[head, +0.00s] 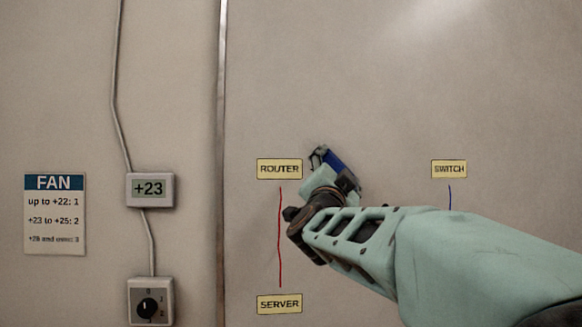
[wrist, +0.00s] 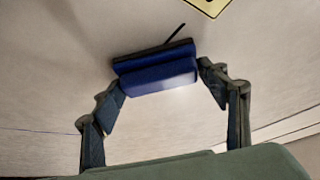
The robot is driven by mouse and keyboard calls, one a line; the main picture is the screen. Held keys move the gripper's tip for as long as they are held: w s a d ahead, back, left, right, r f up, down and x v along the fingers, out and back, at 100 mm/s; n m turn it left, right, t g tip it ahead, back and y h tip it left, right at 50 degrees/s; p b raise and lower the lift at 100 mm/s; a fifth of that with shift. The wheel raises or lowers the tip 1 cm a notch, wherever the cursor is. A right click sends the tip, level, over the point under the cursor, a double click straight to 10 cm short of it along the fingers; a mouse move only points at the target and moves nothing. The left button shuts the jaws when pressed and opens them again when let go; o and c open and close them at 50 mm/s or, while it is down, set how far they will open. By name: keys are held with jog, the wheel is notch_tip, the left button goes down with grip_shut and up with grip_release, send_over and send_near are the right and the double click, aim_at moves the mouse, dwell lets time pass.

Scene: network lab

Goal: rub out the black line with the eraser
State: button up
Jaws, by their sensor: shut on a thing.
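My gripper (head: 325,166) is shut on the blue eraser (head: 335,157), up at the whiteboard just right of the ROUTER label. In the wrist view the eraser (wrist: 155,75) sits between the two fingertips of my gripper (wrist: 160,76), its dark edge toward the board. It looks close against the board; I cannot tell for sure that it touches. A short piece of the black line (wrist: 176,33) sticks out past the eraser's far edge in the wrist view. In the head view I cannot make out the black line; my arm covers part of the board.
A red line (head: 280,240) runs from the ROUTER label (head: 279,169) down to the SERVER label (head: 279,304). A blue line (head: 450,197) hangs below the SWITCH label (head: 449,169). Left of the board's edge are a FAN notice (head: 55,215), a +23 display (head: 150,189) and a dial (head: 150,303).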

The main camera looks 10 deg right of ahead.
jog(key=a+p, duration=0.1)
jog(key=a, duration=0.4)
jog(key=shift+a, duration=0.2)
dwell(0.4)
jog(key=s+b, duration=0.1)
jog(key=s, duration=0.5)
jog(key=shift+s+r, duration=0.15)
jog(key=shift+r, duration=0.05)
jog(key=shift+s, duration=0.1)
jog(key=s, duration=0.2)
jog(key=shift+s, duration=0.4)
jog(key=shift+w, duration=0.1)
dwell(0.4)
